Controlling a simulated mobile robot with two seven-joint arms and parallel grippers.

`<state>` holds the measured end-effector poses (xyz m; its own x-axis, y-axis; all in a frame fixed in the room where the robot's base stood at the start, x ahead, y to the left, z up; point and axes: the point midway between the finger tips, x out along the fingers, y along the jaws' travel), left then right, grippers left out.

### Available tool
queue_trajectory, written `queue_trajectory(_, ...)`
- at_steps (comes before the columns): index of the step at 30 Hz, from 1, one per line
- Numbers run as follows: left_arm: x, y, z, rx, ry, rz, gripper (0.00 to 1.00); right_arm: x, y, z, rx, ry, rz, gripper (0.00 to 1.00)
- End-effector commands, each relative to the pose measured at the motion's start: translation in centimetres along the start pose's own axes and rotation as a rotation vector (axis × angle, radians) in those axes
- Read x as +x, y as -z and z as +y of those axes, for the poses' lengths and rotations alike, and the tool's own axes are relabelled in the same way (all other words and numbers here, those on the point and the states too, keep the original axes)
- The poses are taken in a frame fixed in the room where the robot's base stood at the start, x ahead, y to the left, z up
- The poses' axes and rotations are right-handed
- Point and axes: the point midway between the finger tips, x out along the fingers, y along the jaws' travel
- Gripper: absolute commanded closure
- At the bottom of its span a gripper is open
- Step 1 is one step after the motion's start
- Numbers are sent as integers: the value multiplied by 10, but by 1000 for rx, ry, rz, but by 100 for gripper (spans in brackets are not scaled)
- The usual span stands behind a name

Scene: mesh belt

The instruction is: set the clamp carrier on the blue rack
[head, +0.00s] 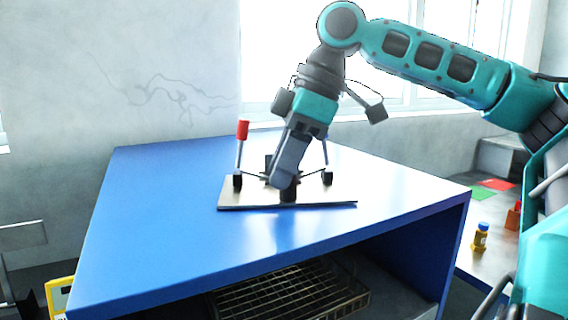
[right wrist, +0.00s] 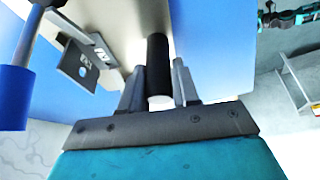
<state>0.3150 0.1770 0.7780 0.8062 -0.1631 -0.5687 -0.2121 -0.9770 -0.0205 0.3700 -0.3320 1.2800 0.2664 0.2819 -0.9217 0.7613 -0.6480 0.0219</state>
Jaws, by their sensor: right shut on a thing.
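The clamp carrier is a flat grey plate (head: 240,200) with dark clamps and upright levers on it. One lever has a red handle (head: 242,130); a blue handle (right wrist: 17,85) shows in the right wrist view. The carrier is over the top of the blue rack (head: 150,220), near its middle, and looks about level. I cannot tell whether its underside touches the rack. My right gripper (head: 283,185) points down and is shut on the carrier's black post (right wrist: 157,60), which stands between the fingers in the right wrist view. My left gripper is not in view.
A wire basket (head: 290,292) sits on the shelf under the rack top. Free blue surface lies left and in front of the carrier. At the right, a lower table holds a yellow-and-blue bottle (head: 480,238) and an orange item (head: 513,215). A wall with windows stands behind.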

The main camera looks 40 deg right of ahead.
Motion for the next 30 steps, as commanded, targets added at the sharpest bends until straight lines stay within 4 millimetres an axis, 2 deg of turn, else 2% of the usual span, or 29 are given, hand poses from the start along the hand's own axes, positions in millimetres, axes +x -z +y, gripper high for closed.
queue_trajectory(2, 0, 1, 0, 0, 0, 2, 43, 0, 0, 0, 1, 3, -3, 100)
queue_trajectory(3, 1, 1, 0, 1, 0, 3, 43, 2, -1, -1, 2, 7, -6, 67)
queue_trajectory(10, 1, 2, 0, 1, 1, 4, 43, 1, -1, 0, 2, 5, -4, 45)
queue_trajectory(20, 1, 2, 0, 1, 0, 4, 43, -5, 0, 0, 2, 2, -2, 44)
queue_trajectory(23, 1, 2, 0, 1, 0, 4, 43, -18, 0, 0, 3, 2, -2, 44)
queue_trajectory(30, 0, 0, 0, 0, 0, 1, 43, -69, 0, 0, 2, 0, -2, 44)
